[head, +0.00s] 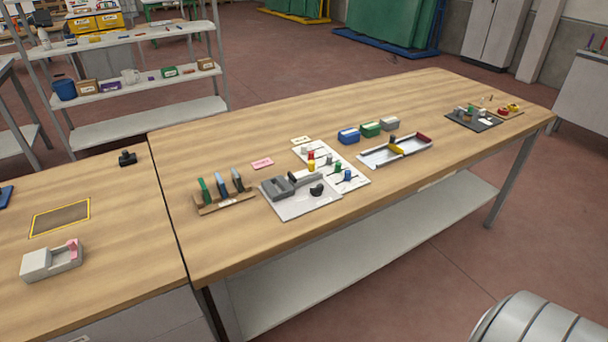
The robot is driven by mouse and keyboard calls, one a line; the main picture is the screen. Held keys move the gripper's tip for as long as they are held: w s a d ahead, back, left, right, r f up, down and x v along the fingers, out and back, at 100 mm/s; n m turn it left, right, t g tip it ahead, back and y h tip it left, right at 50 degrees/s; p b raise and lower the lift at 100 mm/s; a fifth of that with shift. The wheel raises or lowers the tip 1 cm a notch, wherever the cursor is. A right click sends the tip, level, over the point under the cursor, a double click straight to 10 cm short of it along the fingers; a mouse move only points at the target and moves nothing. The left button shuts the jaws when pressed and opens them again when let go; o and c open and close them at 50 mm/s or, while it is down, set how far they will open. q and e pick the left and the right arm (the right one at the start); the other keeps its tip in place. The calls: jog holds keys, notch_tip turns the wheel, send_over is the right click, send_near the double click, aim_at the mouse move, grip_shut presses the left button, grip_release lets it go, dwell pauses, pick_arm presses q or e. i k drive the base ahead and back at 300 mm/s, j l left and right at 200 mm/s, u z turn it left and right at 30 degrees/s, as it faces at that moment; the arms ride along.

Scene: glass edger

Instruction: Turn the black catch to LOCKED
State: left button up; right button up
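A light grey plate (303,208) lies on the near middle of the wooden table. It bears a dark grey block fixture (279,188) with a dark bar at its back. A small black rounded part (317,189) sits on the plate to the right of the fixture and looks like the black catch. Its setting and any LOCKED marking are too small to read.
A wooden rack (225,203) with upright coloured pieces stands left of the plate. A white board (347,182) with coloured knobs lies just behind and right. A divided tray (372,157) is further right. Bare wood (250,262) lies in front of the plate.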

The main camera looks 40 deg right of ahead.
aim_at(315, 191)
jog(key=z, duration=1.05)
